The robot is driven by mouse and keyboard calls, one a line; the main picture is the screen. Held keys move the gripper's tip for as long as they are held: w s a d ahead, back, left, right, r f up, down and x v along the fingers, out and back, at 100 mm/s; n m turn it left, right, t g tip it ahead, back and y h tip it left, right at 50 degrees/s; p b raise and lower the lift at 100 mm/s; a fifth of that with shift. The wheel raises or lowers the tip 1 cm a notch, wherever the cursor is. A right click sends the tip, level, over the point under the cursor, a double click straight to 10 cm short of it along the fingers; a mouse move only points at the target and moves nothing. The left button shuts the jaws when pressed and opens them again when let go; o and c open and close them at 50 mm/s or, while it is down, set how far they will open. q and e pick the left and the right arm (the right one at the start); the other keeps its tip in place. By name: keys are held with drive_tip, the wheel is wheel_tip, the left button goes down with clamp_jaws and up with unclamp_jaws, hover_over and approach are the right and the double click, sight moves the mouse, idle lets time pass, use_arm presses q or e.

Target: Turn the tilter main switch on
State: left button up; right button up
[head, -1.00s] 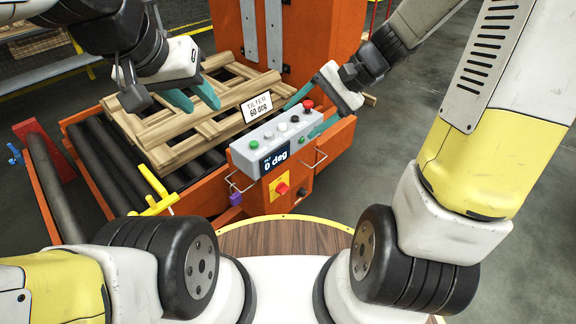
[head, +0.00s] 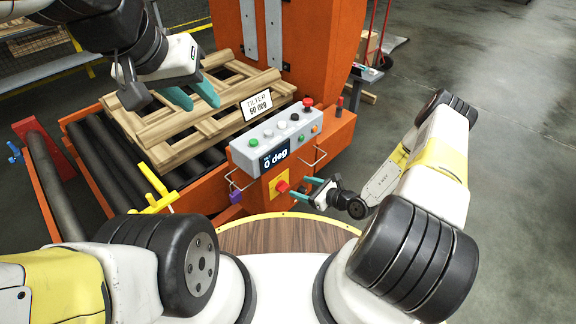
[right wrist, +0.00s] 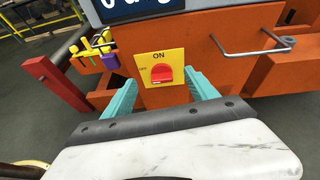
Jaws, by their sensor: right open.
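The main switch is a red knob (head: 282,186) on a yellow plate (head: 274,180), set in the orange front below the control box. In the right wrist view the red knob (right wrist: 161,74) sits under the word ON, with OFF lettering to its left. My right gripper (head: 305,188) is open in front of the switch. Its teal fingers (right wrist: 160,92) stand on either side of the knob in the wrist view; contact cannot be told. My left gripper (head: 192,98) hangs above the wooden pallet (head: 150,135); its teal fingers appear apart, with nothing between them.
The grey control box (head: 275,138) has several buttons, a red mushroom button (head: 307,103) and a display reading 0 deg. A wire handle (head: 314,158) stands out right of the switch. A sign (head: 257,105) reads TILTER 60 deg. A yellow-edged wooden surface (head: 290,236) lies below.

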sight(285, 188)
drive_tip(key=shift+m+h, duration=0.4)
drive_tip(key=shift+m, duration=0.2)
drive_tip(key=w+a+f, duration=0.1)
drive_tip(key=f, duration=0.1)
drive_tip(key=w+a+f, duration=0.1)
drive_tip(key=a+f, duration=0.1)
drive_tip(key=w+a+f, duration=0.2)
drive_tip(key=shift+c, duration=0.2)
drive_tip(key=c, duration=1.3)
